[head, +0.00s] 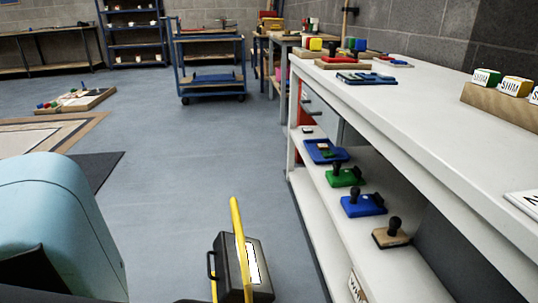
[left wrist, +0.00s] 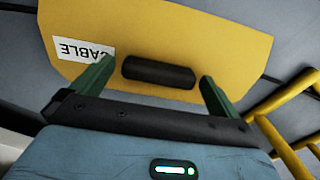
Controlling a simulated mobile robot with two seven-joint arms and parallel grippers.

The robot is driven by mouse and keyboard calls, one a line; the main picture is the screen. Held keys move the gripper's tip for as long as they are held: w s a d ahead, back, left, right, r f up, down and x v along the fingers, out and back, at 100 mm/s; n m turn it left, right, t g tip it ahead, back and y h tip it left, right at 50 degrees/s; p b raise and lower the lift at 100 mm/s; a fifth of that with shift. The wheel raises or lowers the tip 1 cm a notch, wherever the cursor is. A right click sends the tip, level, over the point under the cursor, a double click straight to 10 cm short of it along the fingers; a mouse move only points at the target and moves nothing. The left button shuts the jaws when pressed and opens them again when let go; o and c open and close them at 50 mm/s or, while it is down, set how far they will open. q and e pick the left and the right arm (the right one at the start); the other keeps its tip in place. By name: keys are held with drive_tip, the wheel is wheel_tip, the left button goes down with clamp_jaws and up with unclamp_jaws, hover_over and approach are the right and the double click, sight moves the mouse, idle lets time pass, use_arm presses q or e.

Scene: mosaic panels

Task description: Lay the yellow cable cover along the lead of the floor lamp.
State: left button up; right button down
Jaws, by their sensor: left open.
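The yellow cable cover (left wrist: 215,40) fills the upper middle of the left wrist view. It bears a white label reading CABLE, upside down, and a black handle (left wrist: 158,72). My left gripper (left wrist: 155,82) is open, its two green fingers on either side of the handle with gaps at both ends. I cannot tell whether the fingers reach down to the handle's depth. In the head view the cover and my left fingers are not visible; only my light-blue arm shows at lower left. The floor lamp and its lead cannot be made out. My right gripper is out of view.
A black case with a yellow bar (head: 238,240) stands at the bottom centre. Yellow tubing (left wrist: 285,125) runs beside the cover. A white bench (head: 440,110) with stamps on its shelf lines the right. A blue trolley (head: 210,65) stands farther back.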

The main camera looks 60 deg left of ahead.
use_arm(q)
drive_tip(key=shift+r, duration=0.4)
wheel_tip(320, 180, up, 6)
drive_tip(key=p, duration=0.4)
drive_tip(key=shift+r+p, duration=0.5)
